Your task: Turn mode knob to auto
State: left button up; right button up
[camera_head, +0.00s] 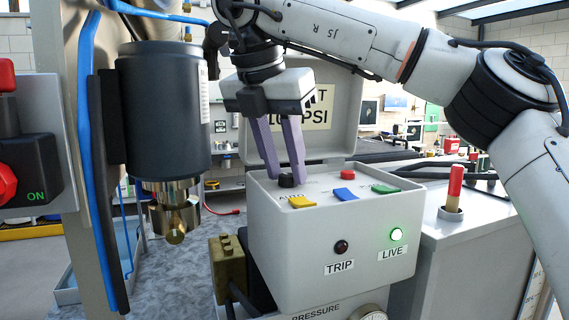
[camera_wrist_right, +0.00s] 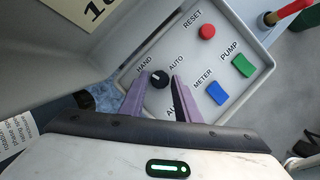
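The mode knob is a small round black knob (camera_head: 287,181) on the top panel of a grey control box (camera_head: 330,240). In the right wrist view the knob (camera_wrist_right: 159,80) sits between the HAND and AUTO labels. A small light mark on it seems to face the HAND side, but it is too small to be sure. My right gripper (camera_head: 286,177) points down with its two purple fingers on either side of the knob. In the wrist view the right gripper (camera_wrist_right: 161,76) is open, with small gaps seeming to show beside the knob. My left gripper is out of view.
The panel also carries a red reset button (camera_wrist_right: 207,32), a blue meter switch (camera_wrist_right: 217,93), a green pump switch (camera_wrist_right: 243,66) and a yellow switch (camera_head: 302,202). The raised lid (camera_head: 345,135) stands behind.

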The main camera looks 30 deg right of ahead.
jog(key=shift+o, duration=1)
jog(key=v, duration=1)
jog(key=shift+s+r, duration=0.1)
